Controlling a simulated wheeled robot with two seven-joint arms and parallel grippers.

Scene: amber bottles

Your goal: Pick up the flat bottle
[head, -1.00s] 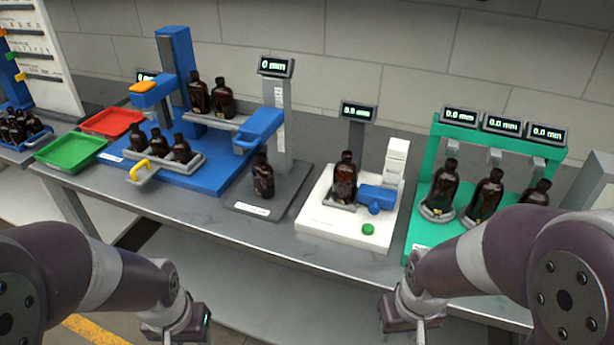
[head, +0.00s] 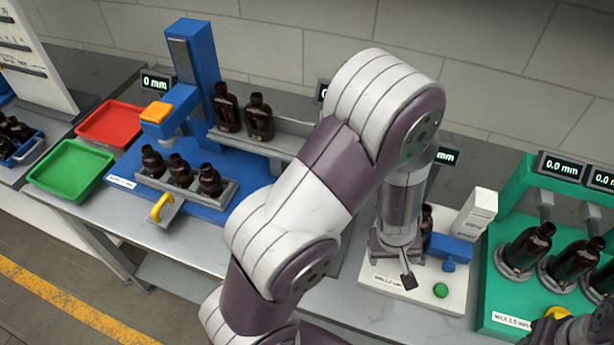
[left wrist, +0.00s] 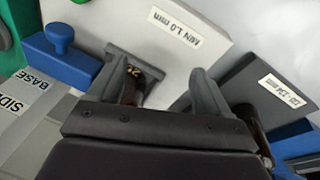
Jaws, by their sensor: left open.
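A dark amber bottle (head: 427,222) stands on the white station (head: 378,272); my left arm hides most of it. I cannot tell from its visible part whether it is the flat one. My left gripper (head: 396,262) is open, pointing down over the white station beside this bottle. In the left wrist view the fingers (left wrist: 163,92) are spread, and part of the bottle (left wrist: 131,92) shows beside the left-hand finger. Another brown bottle (left wrist: 249,122) shows partly behind the right-hand finger, by the dark grey station (left wrist: 240,90).
A blue block (head: 450,247) and a green button (head: 440,290) are on the white station. The green station (head: 500,300) at right holds several bottles (head: 526,248). The blue station (head: 185,205) at left holds more. Red (head: 110,124) and green (head: 70,170) trays lie further left.

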